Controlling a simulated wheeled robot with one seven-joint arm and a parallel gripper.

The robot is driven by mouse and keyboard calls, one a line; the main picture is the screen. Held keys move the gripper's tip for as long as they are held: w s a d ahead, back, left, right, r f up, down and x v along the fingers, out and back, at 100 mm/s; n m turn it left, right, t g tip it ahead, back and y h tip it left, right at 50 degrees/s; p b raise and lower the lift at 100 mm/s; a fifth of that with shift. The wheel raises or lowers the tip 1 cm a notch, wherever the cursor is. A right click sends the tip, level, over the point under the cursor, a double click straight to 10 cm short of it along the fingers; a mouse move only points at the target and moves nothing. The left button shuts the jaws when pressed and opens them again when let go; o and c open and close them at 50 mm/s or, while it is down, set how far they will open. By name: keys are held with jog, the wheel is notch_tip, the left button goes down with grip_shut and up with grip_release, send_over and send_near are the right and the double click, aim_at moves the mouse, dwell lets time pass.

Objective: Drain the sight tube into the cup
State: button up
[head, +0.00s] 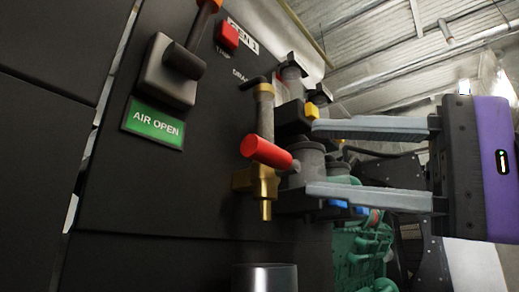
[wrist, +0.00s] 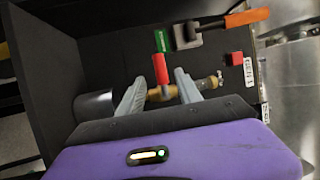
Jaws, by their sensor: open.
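A brass drain valve (head: 258,182) with a red handle (head: 267,152) and a downward spout stands out from the black panel. In the wrist view, the red handle (wrist: 160,70) appears between the fingertips (wrist: 160,77); I see no contact.
A green AIR OPEN sign (head: 154,123) sits under a lever with an orange grip (head: 208,8). A red button (head: 228,36) is to its right. Grey pipe fittings (head: 303,163) and a green engine (head: 360,250) are behind my fingers, leaving little room there.

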aim_at(279, 152)
jog(key=p+x, duration=0.2)
jog(key=x, duration=0.4)
jog(key=shift+r, duration=0.15)
jog(key=shift+w+a, duration=0.15)
jog(key=shift+a, duration=0.4)
grip_shut()
dwell(0.8)
